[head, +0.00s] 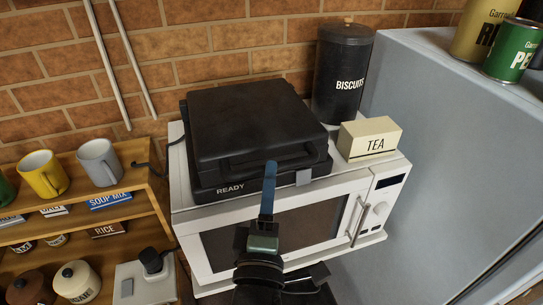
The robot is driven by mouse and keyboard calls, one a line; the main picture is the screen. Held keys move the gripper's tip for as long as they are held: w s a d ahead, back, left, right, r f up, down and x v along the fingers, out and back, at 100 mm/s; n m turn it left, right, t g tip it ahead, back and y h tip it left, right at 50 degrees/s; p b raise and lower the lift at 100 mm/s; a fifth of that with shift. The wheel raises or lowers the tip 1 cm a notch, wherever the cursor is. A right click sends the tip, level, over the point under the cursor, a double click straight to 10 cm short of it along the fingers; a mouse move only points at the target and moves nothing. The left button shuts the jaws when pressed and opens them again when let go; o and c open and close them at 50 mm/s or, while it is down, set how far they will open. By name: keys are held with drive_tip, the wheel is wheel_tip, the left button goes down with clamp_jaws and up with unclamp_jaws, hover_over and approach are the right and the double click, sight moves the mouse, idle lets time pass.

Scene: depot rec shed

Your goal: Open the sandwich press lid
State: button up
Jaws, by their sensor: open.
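The black sandwich press (207,192) sits on top of the white microwave, with READY on its front edge. Its lid (245,115) lies flat and shut, with a bar-like handle (262,159) along the front. A small grey tab (303,178) shows at the front right of the press. My gripper (268,188) reaches up from below in front of the press. One blue finger shows, its tip overlapping the front of the lid near the handle. I cannot tell if it touches. The other finger is not clearly visible. I see nothing held.
The microwave (188,215) stands under the press. A TEA box (370,137) and a black BISCUITS canister (343,75) stand to the right and behind. A grey fridge-like cabinet (430,150) rises at the right. A wooden shelf (135,180) with mugs stands at the left. Brick wall is behind.

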drive_tip(key=shift+p+x, duration=0.35)
drive_tip(key=shift+x, duration=1.55)
drive_tip(key=shift+c, duration=0.3)
clamp_jaws()
drive_tip(key=shift+f, duration=0.1)
